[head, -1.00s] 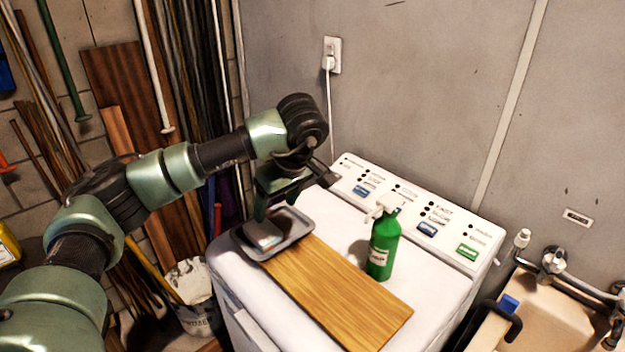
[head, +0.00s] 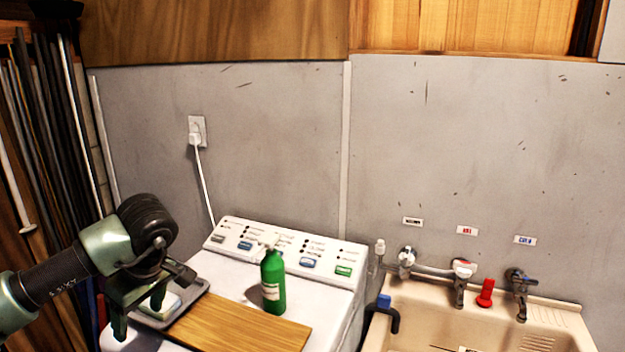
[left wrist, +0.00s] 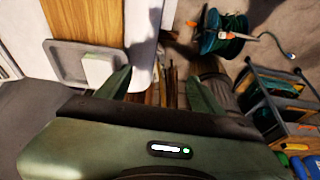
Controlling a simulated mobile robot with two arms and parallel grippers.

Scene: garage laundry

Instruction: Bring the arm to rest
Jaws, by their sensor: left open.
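My left arm comes in from the left in the head view. Its green gripper (head: 138,308) is open, beside and partly in front of the left part of a grey tray (head: 192,303). A white block (head: 168,304) lies in the tray, partly hidden by the gripper. In the left wrist view, the two fingers of the left gripper (left wrist: 160,90) stand apart with nothing between them. The tray (left wrist: 62,72) and the white block (left wrist: 100,68) show left of the fingers there. My right gripper is in neither view.
The tray is on a white washing machine (head: 225,278) with a wooden board (head: 240,329) and a green spray bottle (head: 273,284). A sink (head: 470,322) with taps stands right. Poles lean at left. The wrist view shows a green hose reel (left wrist: 222,35) and a rack (left wrist: 275,100).

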